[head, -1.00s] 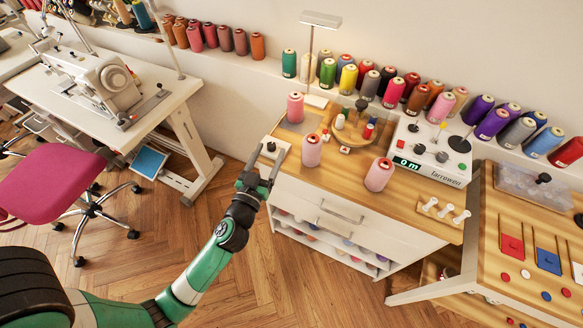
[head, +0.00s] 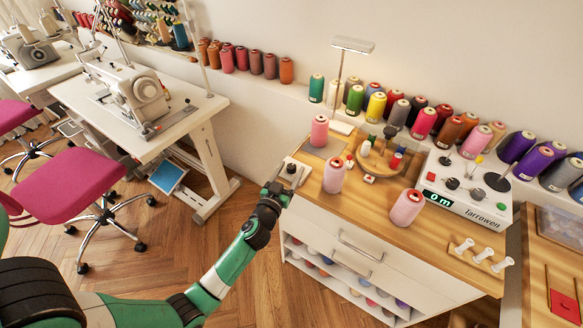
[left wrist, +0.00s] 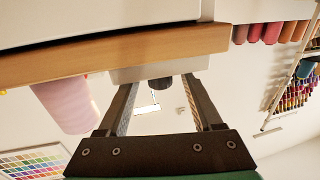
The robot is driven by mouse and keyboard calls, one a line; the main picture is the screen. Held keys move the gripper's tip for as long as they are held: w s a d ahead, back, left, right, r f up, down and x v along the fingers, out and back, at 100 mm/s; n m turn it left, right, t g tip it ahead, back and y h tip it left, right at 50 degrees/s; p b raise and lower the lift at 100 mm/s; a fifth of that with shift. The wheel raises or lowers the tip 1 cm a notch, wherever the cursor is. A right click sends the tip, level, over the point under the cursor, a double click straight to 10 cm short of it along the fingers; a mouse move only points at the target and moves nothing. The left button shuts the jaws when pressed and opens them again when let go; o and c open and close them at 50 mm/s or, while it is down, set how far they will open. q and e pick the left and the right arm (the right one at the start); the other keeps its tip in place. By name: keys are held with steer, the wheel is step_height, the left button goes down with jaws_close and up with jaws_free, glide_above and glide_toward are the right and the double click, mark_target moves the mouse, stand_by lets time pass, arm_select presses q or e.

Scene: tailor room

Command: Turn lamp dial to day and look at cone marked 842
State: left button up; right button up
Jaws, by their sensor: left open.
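The lamp dial is a dark knob (head: 291,168) on a small white box at the table's left edge. My left gripper (head: 285,180) is open at this box. In the left wrist view the knob (left wrist: 160,84) shows between the open fingers (left wrist: 160,95); I cannot tell whether they touch it. The lamp (head: 352,45) stands at the back of the table. Three pink cones stand on the table: one at the back left (head: 319,132), one near the dial (head: 333,177), one further right (head: 407,208). No number on them is legible. My right gripper is not in view.
A round wooden holder (head: 380,160) with small spools stands mid-table. A white device (head: 465,190) showing "0 m" is at the right, with white pegs (head: 481,254) in front. Several thread cones line the back ledge. A pink chair (head: 68,186) and sewing table are left.

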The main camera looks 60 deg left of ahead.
arm_select(q)
steer(key=shift+x, duration=0.8)
steer(key=shift+s, duration=0.1)
steer(key=shift+c, duration=0.4)
jaws_close()
